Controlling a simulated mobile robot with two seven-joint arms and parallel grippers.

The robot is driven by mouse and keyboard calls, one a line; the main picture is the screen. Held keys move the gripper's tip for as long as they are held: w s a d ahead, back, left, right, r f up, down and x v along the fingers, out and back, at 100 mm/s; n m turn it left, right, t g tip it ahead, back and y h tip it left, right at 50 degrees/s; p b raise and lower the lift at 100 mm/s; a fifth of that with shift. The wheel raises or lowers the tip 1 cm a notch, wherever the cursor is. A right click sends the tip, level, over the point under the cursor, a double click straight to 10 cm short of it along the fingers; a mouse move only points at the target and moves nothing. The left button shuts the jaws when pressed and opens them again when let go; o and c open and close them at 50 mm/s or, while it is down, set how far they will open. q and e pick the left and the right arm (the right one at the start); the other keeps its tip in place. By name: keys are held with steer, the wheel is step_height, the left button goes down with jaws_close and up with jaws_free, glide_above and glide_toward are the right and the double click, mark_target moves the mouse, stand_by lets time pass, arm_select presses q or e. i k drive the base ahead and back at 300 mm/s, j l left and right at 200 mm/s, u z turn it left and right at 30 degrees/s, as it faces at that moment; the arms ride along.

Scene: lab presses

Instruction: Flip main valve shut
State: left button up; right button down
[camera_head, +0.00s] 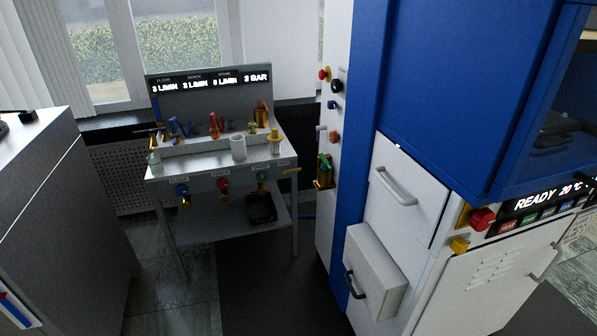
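No label that I can read says which valve is the main one. A steel bench (205,158) stands at centre left. Its front carries a blue valve knob (182,190), a red one (223,184) and a green one (262,177), each under a small label. A short yellow lever (291,170) sticks out roughly level at the bench's right front corner. A brass fitting with a green part (323,170) sits on the white side panel of the blue machine. Neither of my grippers is in view.
A white cylinder (238,147) stands on the bench. The blue machine (460,90) with grey drawers fills the right. A grey cabinet (55,200) stands left. Floor (170,290) is clear between them.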

mark_target(285, 170)
steer(key=i+j, duration=0.25)
steer(key=i, duration=0.3)
steer(key=i+j+z, duration=0.1)
steer(key=i+j, duration=0.2)
steer(key=i, duration=0.25)
steer(key=i+j, duration=0.3)
steer(key=i, duration=0.25)
steer(key=i+j, duration=0.3)
steer(key=i, duration=0.25)
steer(key=z, duration=0.05)
